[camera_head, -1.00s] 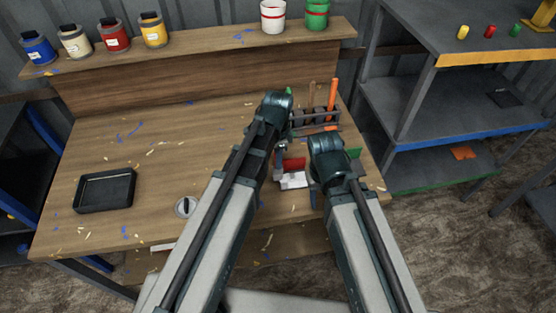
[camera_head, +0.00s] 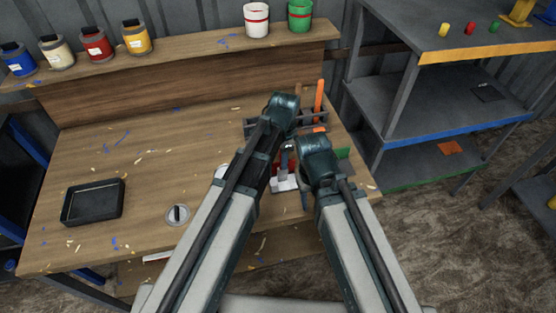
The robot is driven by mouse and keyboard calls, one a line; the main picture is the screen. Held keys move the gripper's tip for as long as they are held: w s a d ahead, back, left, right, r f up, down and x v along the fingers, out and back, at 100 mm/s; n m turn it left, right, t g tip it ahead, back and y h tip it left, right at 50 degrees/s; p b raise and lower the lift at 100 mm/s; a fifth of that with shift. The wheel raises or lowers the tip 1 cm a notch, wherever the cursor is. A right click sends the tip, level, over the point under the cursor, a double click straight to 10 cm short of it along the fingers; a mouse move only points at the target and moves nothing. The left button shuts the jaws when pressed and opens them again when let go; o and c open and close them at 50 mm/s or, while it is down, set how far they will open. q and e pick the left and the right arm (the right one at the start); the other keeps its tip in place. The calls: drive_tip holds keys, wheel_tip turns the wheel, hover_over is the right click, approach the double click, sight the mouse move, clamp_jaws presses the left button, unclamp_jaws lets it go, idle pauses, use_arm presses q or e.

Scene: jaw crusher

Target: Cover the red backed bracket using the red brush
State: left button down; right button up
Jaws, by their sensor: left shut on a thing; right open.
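The red-backed bracket (camera_head: 285,184) is on the right part of the workbench. Its pale front plate and some red behind it show between my two arms; the rest is covered. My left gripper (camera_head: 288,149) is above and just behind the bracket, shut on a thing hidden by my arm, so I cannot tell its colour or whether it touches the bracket. My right gripper (camera_head: 306,188) is open at the bracket's right side; its fingers are mostly hidden. I cannot make out the red brush for certain.
Behind the grippers is a dark tool holder (camera_head: 257,125) with an upright orange handle (camera_head: 319,96). A green panel (camera_head: 344,153) is on the right. A black tray (camera_head: 93,202) and a round lid (camera_head: 177,214) lie left; the bench (camera_head: 150,150) between is mostly clear.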

use_arm(q)
drive_tip(key=shift+s+d, duration=0.2)
drive_tip(key=shift+d, duration=0.75)
idle(1.1)
drive_tip(key=shift+s+a, duration=0.25)
drive_tip(key=shift+a, duration=0.6)
drive_tip(key=shift+s+a, duration=0.2)
drive_tip(key=shift+a, duration=0.65)
drive_tip(key=a, duration=0.1)
drive_tip(key=s+a, duration=0.1)
drive_tip(key=a, duration=0.1)
drive_tip(key=shift+a, duration=0.1)
